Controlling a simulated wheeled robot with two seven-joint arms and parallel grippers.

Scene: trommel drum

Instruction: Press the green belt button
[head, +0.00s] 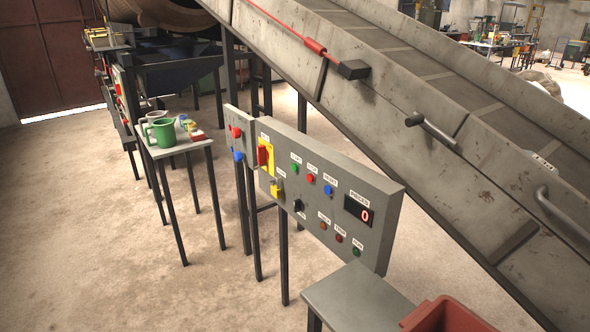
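A grey control panel (316,204) stands on dark legs in the middle, beside the conveyor. A small green button (294,169) is on its upper row, with a red button (310,178) and a blue button (328,190) to its right. Another green round piece (357,252) is at the lower right of the panel, beside a red and an orange one. The labels are too small to read surely, so I cannot tell which green one is the belt's. Neither gripper is in view.
A sloping conveyor (408,128) runs behind the panel. A red switch on yellow (265,156) is at the panel's left. A small table (177,150) holds a green mug (160,132). A grey stand (355,300) and a red bin (446,318) are in front.

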